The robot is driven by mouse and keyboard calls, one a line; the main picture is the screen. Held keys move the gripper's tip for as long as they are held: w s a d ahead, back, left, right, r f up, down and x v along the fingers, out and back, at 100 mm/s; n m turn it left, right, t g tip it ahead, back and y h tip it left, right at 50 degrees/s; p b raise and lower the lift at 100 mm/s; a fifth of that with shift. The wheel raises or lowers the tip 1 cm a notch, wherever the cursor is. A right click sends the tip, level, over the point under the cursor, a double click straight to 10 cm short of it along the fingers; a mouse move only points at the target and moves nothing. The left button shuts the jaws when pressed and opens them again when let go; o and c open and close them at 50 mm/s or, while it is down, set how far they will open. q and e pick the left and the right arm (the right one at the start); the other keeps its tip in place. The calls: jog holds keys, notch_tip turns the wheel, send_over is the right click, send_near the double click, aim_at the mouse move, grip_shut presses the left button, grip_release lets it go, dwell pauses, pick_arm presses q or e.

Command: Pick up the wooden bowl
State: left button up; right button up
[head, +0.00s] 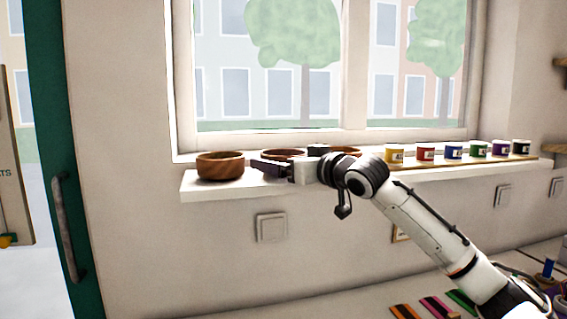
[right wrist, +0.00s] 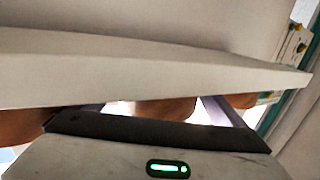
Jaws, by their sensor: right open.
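Three brown wooden bowls stand in a row on the white window sill. The left wooden bowl (head: 220,166) is in full view. The middle wooden bowl (head: 283,154) is partly hidden behind my right gripper (head: 285,157). The right wooden bowl (head: 346,150) is mostly hidden by my right wrist. My right gripper is open, with its dark fingers apart on either side of the middle bowl. In the right wrist view that bowl (right wrist: 167,107) shows between the fingers, partly covered by the sill and gripper body; contact cannot be told. My left gripper is not in view.
The white sill (head: 225,192) is narrow, with the window close behind it. Several paint jars, such as a yellow jar (head: 394,154), stand on a board to the right. Coloured boards (head: 440,307) lie on a surface below. A green door frame (head: 52,150) is at left.

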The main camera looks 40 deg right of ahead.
jog(key=c, duration=0.9)
jog(key=shift+o, duration=0.2)
jog(key=shift+r, duration=0.1)
